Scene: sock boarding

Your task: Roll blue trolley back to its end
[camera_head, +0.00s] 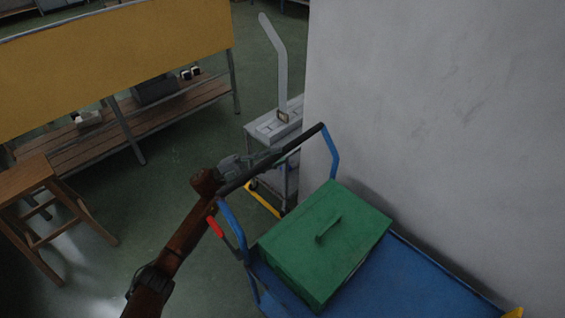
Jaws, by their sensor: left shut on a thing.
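The blue trolley (405,285) stands at the lower right, its flat blue deck running along the pale wall. Its push handle (308,135) is a dark bar between two blue uprights at the trolley's far left end. A green box (330,235) with a small handle on its lid rests on the deck near the push handle. My left gripper (245,168) is shut on the dark handle bar; the fingertips are hard to make out against it. My right gripper is not in view.
A pale wall (430,110) stands close along the trolley's right side. A grey cabinet (272,125) with a sock-shaped board stands beyond the handle. A wooden stool (40,195) and a yellow-panelled bench (120,60) are at the left. Green floor (165,185) between is clear.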

